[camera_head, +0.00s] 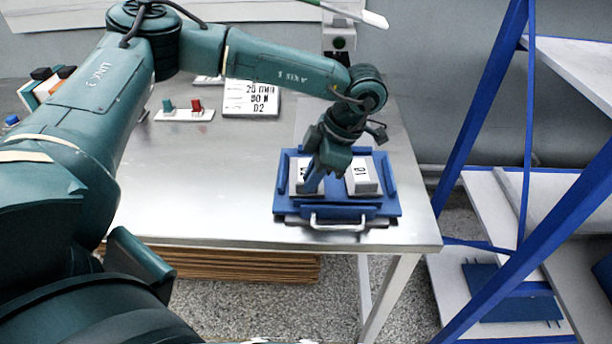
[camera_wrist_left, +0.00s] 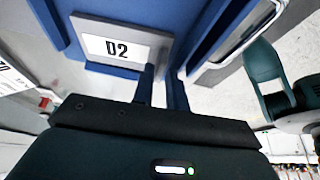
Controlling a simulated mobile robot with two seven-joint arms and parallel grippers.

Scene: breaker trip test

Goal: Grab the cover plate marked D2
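The cover plate marked D2 (camera_wrist_left: 117,49) is a light grey block with a white label. It sits in the blue tray (camera_wrist_left: 110,8) in the left wrist view. In the head view the left plate (camera_head: 298,174) is partly hidden behind my left gripper. A second similar plate (camera_head: 362,176), with a label that looks like D1, lies to its right in the blue tray (camera_head: 338,210). My left gripper (camera_head: 314,186) points down at the left plate. Its two fingers (camera_wrist_left: 162,80) are close together at the D2 plate's edge; whether they grip it is unclear. My right gripper is out of view.
The tray has a metal handle (camera_head: 338,224) and sits near the right end of the metal table (camera_head: 210,200). A card reading D2 (camera_head: 252,100) and a small stand with red and green parts (camera_head: 184,114) stand behind. A blue-framed shelf (camera_head: 480,110) is at right.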

